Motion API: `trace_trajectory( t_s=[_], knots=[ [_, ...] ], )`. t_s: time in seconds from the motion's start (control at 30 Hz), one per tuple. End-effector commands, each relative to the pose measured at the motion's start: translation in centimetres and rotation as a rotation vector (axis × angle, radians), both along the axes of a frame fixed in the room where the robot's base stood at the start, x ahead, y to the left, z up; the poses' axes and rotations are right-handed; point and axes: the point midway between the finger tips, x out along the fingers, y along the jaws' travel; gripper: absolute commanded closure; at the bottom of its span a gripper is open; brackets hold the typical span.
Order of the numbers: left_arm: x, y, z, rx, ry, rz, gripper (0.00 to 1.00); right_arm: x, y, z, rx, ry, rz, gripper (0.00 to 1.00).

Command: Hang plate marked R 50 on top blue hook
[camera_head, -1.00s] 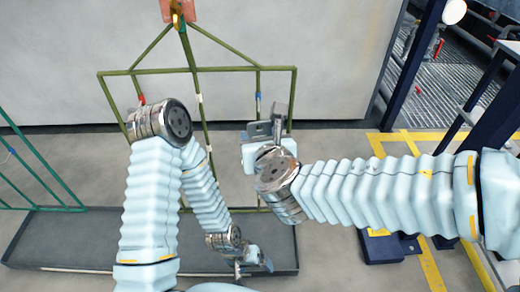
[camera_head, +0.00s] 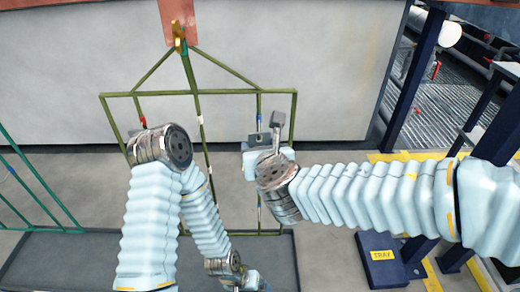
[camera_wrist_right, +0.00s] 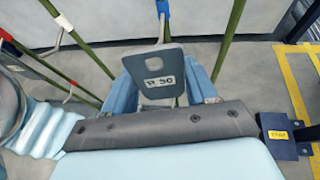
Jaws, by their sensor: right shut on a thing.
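The grey plate marked R 50 (camera_wrist_right: 158,80) is between the blue-grey fingers of my right gripper (camera_wrist_right: 165,92). The gripper is shut on it, and the label faces the right wrist camera. In the head view the plate (camera_head: 258,140) shows small at my right gripper (camera_head: 266,155), in front of the right part of the green rack (camera_head: 220,92). A blue-marked hook (camera_wrist_right: 162,8) is just beyond the plate's top edge in the wrist view; contact cannot be told. My left gripper (camera_head: 250,282) is low in the head view, partly cut off; its jaws are unclear.
A red-marked hook (camera_head: 143,121) is on the rack's left side. Another green rack (camera_head: 35,185) stands at far left. A dark tray (camera_head: 60,262) lies under the racks. A dark blue box with a yellow label (camera_head: 382,265) and dark posts are at right.

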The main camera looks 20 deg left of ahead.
Motion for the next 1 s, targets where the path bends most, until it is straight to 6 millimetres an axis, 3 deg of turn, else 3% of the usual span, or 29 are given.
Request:
trace_trajectory(
  t_s=[1.0],
  knots=[
    [0.0, 0.0, -0.4, 0.0, 0.0, 0.0, 0.13, 1.8, 0.5, -0.1, 0.0, -0.001, -0.001, 0.79]
  ],
)
